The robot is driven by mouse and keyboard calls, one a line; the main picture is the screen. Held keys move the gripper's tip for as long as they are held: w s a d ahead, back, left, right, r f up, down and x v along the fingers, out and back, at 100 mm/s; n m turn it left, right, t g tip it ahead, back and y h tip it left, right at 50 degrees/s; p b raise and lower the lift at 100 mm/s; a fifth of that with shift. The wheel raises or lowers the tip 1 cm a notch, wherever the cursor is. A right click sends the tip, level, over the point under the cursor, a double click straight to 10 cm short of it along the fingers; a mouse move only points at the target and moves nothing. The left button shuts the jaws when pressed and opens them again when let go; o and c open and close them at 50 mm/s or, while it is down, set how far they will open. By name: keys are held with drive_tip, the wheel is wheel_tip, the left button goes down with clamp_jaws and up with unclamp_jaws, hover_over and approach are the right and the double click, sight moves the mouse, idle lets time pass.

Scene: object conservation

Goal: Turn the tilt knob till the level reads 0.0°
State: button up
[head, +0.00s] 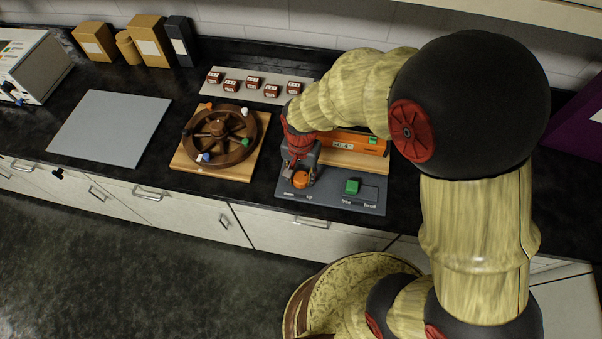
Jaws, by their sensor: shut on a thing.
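The orange tilt knob (301,180) sits at the left of a dark grey panel (330,203) on the counter. My gripper (301,175) points down over the knob, its fingers on either side of it, shut on it. An orange level (362,144) lies behind the panel, partly hidden by my arm. Its small display (343,146) seems to read 0.4°; I cannot make out the sign for certain.
A brown spoked wheel (250,125) with coloured pegs lies on a wooden board (190,160) to the left. Several red-brown blocks stand on a pale strip (245,92) behind. A grey mat (110,127), boxes (150,40) and a white device (30,62) are further left.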

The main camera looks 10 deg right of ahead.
sight(301, 177)
drive_tip(key=n+p, duration=0.2)
drive_tip(key=n, duration=0.3)
drive_tip(key=shift+n, duration=0.3)
drive_tip(key=n+p, duration=0.1)
drive_tip(key=n, duration=0.3)
drive_tip(key=shift+n, duration=0.4)
drive_tip(key=shift+p, duration=0.3)
drive_tip(key=o, duration=1.2)
drive_tip(key=shift+c, duration=0.2)
wheel_tip(301, 177, up, 12)
